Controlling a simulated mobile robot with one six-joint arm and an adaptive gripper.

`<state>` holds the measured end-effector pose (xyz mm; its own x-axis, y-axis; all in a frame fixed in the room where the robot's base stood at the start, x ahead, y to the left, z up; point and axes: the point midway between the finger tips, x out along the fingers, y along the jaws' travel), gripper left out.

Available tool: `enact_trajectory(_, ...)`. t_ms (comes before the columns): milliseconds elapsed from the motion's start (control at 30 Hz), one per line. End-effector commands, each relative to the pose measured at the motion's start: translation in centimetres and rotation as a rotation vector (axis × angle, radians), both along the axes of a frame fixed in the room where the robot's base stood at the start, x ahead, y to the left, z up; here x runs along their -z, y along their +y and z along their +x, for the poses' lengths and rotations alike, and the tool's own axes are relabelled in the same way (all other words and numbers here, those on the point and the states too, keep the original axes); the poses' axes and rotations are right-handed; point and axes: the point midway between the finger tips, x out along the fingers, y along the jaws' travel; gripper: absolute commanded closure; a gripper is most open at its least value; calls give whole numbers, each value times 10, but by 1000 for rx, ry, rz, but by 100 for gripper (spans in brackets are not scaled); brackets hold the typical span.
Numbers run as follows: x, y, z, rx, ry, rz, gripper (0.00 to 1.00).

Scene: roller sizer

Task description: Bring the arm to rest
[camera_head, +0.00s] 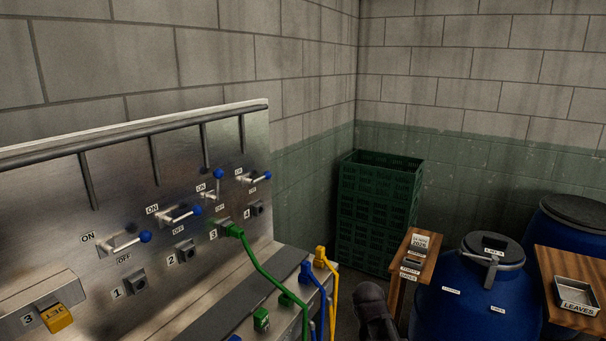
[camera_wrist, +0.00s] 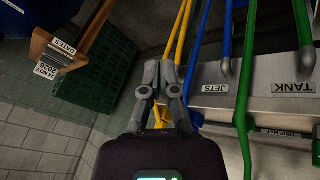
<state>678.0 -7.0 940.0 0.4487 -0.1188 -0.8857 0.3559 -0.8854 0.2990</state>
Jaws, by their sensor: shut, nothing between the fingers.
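My gripper (camera_wrist: 160,68) shows in the middle of the wrist view, shut and with nothing between its fingers. It hangs in the air beside a grey shelf (camera_wrist: 262,102) labelled JETS and TANK, with yellow, blue and green hoses near it. No contact with them can be made out. In the head view a dark rounded part, probably of my arm, shows at the bottom edge, between the hoses and a small wooden stand. The rest of my arm is out of that view.
A steel panel (camera_head: 190,235) with blue-knobbed levers and numbered sockets fills the left. A green hose (camera_head: 262,268) runs from socket 3. Stacked green crates (camera_head: 375,215) stand in the corner. The wooden stand (camera_head: 420,243) and blue barrels (camera_head: 470,300) are at right.

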Motion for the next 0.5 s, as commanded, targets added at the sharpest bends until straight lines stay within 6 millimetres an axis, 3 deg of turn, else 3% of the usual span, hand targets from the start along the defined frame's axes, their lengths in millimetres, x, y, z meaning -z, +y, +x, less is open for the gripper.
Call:
enact_trajectory(33, 5, -1, -22, 54, 52, 37, 100)
enact_trajectory(200, 17, 2, -81, 240, 236, 145, 100)
enact_trajectory(333, 20, 4, -115, 349, 345, 194, 100)
enact_trajectory(500, 21, 6, -137, 422, 420, 221, 100)
